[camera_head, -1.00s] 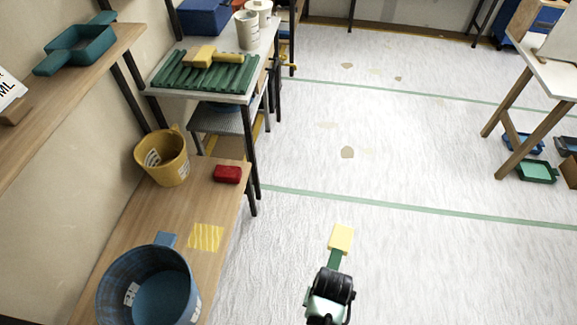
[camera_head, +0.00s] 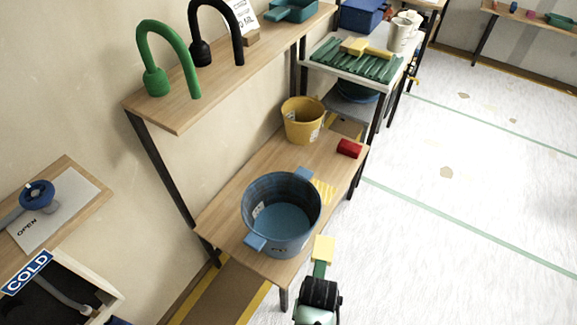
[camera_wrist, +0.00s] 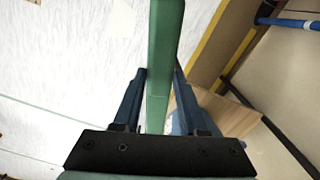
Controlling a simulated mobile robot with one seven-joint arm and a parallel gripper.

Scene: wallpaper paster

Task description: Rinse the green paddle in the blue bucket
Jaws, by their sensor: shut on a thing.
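My gripper (camera_head: 319,283) is shut on the green paddle (camera_head: 320,268), whose pale yellow head (camera_head: 324,248) points away from me in the head view. In the wrist view the green handle (camera_wrist: 161,70) stands between the two blue fingers. The blue bucket (camera_head: 317,228) stands upright on the wooden bench, left of the paddle. Its open top shows a lighter blue inside, which may be water. The paddle is outside the bucket, beside the bench's front right edge.
A shelf (camera_head: 178,113) with green (camera_head: 156,82) and black (camera_head: 201,53) curved spouts is above. The floor (camera_head: 440,240) at right is clear.

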